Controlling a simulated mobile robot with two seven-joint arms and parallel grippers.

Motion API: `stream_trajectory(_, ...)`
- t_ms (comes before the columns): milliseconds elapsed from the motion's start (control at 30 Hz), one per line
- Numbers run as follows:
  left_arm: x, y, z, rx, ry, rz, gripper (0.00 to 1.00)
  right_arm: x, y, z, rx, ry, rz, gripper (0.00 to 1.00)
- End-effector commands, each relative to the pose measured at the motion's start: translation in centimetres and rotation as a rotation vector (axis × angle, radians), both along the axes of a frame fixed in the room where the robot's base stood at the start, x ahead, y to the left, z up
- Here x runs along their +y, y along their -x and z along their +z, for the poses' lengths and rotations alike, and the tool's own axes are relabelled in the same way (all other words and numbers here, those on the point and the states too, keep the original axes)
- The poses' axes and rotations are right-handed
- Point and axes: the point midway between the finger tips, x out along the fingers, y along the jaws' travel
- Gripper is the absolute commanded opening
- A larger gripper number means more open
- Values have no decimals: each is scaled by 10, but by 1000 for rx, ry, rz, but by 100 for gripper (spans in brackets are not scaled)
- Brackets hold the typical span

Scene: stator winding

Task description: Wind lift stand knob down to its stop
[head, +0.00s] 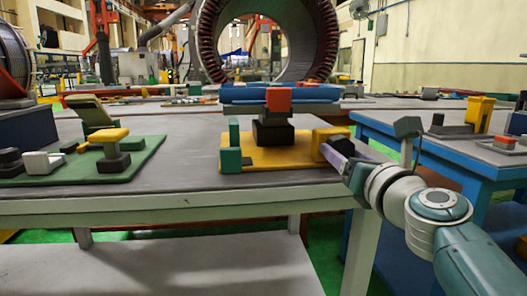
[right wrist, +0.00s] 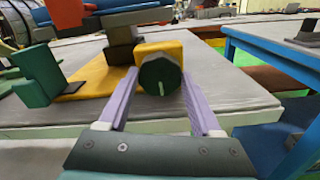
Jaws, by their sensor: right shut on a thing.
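The lift stand has a yellow base (head: 262,161), a dark stepped column (head: 273,132) and a blue top (head: 250,95) with a red block (head: 278,100). Its dark green faceted knob (right wrist: 160,78) sits on the front of a yellow block (right wrist: 160,47) and bears a pale mark, pointing nearly straight down in the right wrist view. My right gripper (head: 343,152) is shut on the knob, with one lilac finger on each side of it. In the head view the gripper mostly hides the knob. My left gripper is not in view.
A green mat (head: 65,180) with a yellow-topped stand (head: 110,136) and small blocks lies at the left of the grey table (head: 200,184). A blue bench (head: 455,160) with fixtures stands close on the right. A large stator ring (head: 210,40) stands behind.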

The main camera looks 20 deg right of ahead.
Motion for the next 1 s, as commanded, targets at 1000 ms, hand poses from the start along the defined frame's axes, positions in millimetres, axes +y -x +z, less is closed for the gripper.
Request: stream_trajectory(1000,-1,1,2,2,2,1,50,0,0,0,56,228,0,10)
